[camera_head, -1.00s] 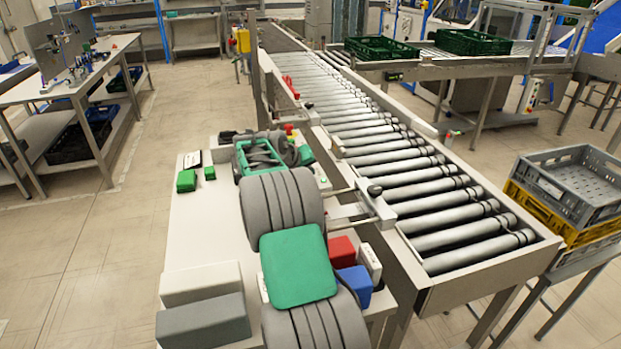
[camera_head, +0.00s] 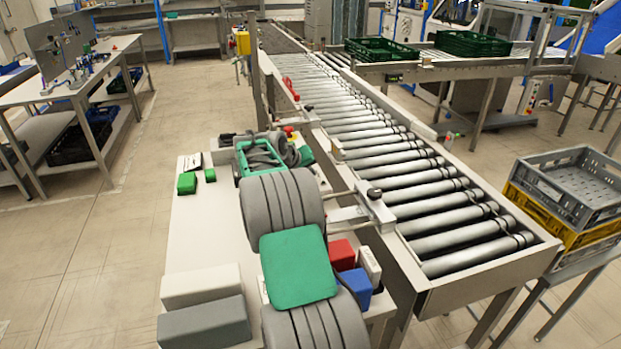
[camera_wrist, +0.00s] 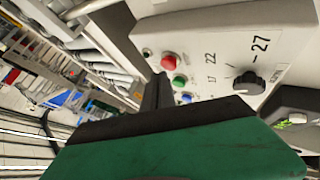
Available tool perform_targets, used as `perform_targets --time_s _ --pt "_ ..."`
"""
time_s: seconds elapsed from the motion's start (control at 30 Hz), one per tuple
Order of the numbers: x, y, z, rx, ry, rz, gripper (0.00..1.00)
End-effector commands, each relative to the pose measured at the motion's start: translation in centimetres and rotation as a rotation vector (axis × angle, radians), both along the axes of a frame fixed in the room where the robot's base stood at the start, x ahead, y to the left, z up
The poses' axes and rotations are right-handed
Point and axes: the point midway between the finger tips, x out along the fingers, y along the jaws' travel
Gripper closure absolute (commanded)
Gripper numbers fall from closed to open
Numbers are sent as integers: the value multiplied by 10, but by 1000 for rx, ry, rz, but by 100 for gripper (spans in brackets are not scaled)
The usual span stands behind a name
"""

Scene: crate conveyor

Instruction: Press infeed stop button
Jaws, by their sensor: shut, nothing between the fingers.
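In the wrist view a pale control panel (camera_wrist: 221,42) carries a red button (camera_wrist: 169,62), a green button (camera_wrist: 179,81) and a blue button (camera_wrist: 187,98). No readable name shows on the red button. My gripper (camera_wrist: 159,84) is shut and empty. Its dark fingertips appear close beside the red and green buttons and partly overlap the panel; I cannot tell whether they touch. In the head view my own arm hides the gripper and most of the panel. A small red part (camera_head: 288,129) shows just beyond the arm.
A dark knob (camera_wrist: 248,83) stands on the panel near printed numbers. The roller conveyor (camera_head: 461,291) runs along the right of the bench (camera_head: 205,235). Red (camera_head: 342,254) and blue (camera_head: 357,286) blocks lie near my arm. Stacked crates (camera_head: 570,185) stand at the right.

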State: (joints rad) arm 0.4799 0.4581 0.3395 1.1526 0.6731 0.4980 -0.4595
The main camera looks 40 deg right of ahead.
Motion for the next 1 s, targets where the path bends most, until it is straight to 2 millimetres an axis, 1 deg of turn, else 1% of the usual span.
perform_targets --time_s 0.03,0.37,0.83,0.9,1.0 --pt "0 0 4 -1 -1 1 100" --pt "1 0 6 -1 -2 0 100" --pt "1 0 53 -2 -3 1 100" --pt "1 0 56 -2 -2 2 100" --pt "1 0 55 -2 -2 2 100"
